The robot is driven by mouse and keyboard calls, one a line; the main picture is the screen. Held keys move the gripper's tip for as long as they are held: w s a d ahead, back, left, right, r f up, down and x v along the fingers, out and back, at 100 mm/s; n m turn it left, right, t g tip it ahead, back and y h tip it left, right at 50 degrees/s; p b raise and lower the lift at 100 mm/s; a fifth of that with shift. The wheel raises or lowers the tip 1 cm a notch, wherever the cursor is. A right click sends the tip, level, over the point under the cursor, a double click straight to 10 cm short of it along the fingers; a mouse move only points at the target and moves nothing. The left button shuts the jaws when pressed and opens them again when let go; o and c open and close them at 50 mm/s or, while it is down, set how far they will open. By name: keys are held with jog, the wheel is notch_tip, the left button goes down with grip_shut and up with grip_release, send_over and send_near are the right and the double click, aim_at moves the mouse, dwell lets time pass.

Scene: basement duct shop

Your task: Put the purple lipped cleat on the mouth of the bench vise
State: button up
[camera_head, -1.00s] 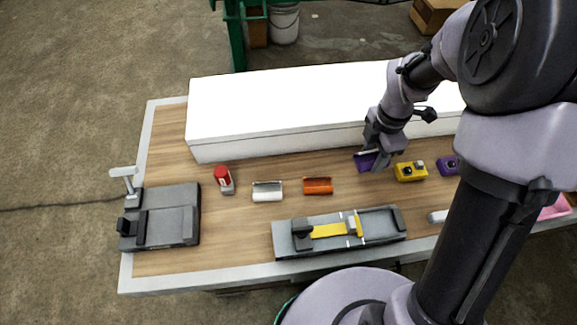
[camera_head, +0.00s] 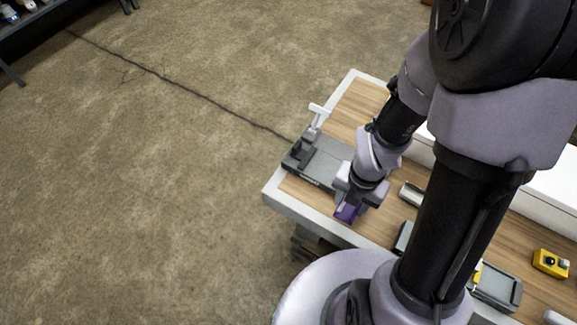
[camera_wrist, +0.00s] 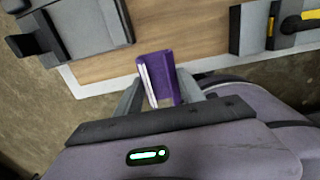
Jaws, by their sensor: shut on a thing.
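My gripper (camera_head: 347,205) is shut on the purple lipped cleat (camera_head: 345,213), in the air near the bench's front left edge. In the wrist view the purple cleat (camera_wrist: 165,72) sits between the fingertips, a pale lip along its left side. Two grey fixtures are on the bench, and I cannot tell for certain which is the bench vise. One, with a white T-handle (camera_head: 318,116), is a flat grey block (camera_head: 325,162) at the left end, just beyond my gripper. The other, long with a yellow strip (camera_wrist: 300,21), is partly hidden by my arm in the head view (camera_head: 495,288).
The wooden bench top (camera_wrist: 190,25) has a pale edge. A grey-white cleat (camera_head: 411,193) lies right of my gripper. A yellow block (camera_head: 551,263) with a knob sits further right. A long white box (camera_head: 550,190) runs along the back. Open floor lies to the left.

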jog(key=b, duration=0.2)
send_over(325, 168)
jog(key=shift+s+f, duration=0.2)
jog(key=shift+f, duration=0.6)
jog(key=f+b, duration=0.2)
jog(key=f, duration=0.1)
jog(key=shift+w, duration=0.2)
jog(key=shift+f, duration=0.4)
jog(key=shift+r, duration=0.2)
jog(key=shift+f, duration=0.1)
